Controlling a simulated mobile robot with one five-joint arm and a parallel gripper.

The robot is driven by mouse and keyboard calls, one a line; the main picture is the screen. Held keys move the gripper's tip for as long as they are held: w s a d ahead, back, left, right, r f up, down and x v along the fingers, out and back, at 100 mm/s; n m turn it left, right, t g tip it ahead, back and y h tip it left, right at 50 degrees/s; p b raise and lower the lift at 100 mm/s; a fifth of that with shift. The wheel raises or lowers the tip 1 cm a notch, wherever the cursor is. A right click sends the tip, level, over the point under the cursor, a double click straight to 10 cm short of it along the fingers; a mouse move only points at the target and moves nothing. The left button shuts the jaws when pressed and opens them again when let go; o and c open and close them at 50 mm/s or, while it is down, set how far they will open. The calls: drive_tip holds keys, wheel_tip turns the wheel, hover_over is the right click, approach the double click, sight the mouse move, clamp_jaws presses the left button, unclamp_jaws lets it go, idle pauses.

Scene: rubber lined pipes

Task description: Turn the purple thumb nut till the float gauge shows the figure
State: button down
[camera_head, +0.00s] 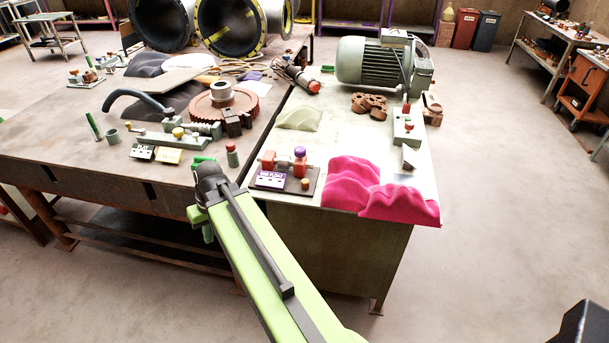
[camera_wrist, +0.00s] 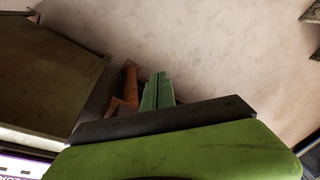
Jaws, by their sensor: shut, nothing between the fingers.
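The purple thumb nut (camera_head: 300,152) sits on top of a red block on a small dark base (camera_head: 317,188), near the front left of the right-hand bench. A white, purple-edged label card (camera_head: 270,179) stands at the base's front left; its lettering is too small to read surely. A corner of this card seems to show in the wrist view (camera_wrist: 18,166). I cannot make out a gauge reading. My gripper (camera_wrist: 157,88) has its green fingers together, empty, with floor behind them. In the head view my wrist is left of the base, apart from the nut.
Bright pink folded cloth (camera_head: 385,190) lies right of the base. A green motor (camera_head: 374,62) stands at the back of the bench. The left bench holds a grey-green fixture (camera_head: 175,138), a red gear wheel (camera_head: 222,103) and a small green bottle (camera_head: 232,155).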

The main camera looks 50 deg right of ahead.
drive_tip(key=d+r+m+t+p, duration=0.1)
drive_tip(key=d+r, duration=0.2)
drive_tip(key=d, duration=0.3)
drive_tip(key=d+r+m+t+y+p, duration=0.1)
drive_tip(key=d+r+t, duration=0.1)
drive_tip(key=d, duration=0.4)
drive_tip(key=d+r+m+t+p, duration=0.1)
drive_tip(key=d+r+p, duration=0.15)
drive_tip(key=d, duration=0.35)
wheel_tip(320, 180, up, 7)
drive_tip(key=m+t+h+p, duration=0.2)
drive_tip(key=m+t, duration=0.1)
drive_tip(key=t, duration=0.1)
hover_over(308, 182)
drive_tip(key=shift+w+r, duration=0.15)
drive_tip(key=shift+f, duration=0.2)
wheel_tip(308, 182, down, 9)
drive_tip(key=b, duration=0.8)
drive_tip(key=shift+r+b, duration=0.2)
drive_tip(key=shift+b, duration=0.2)
drive_tip(key=shift+f+b, duration=0.4)
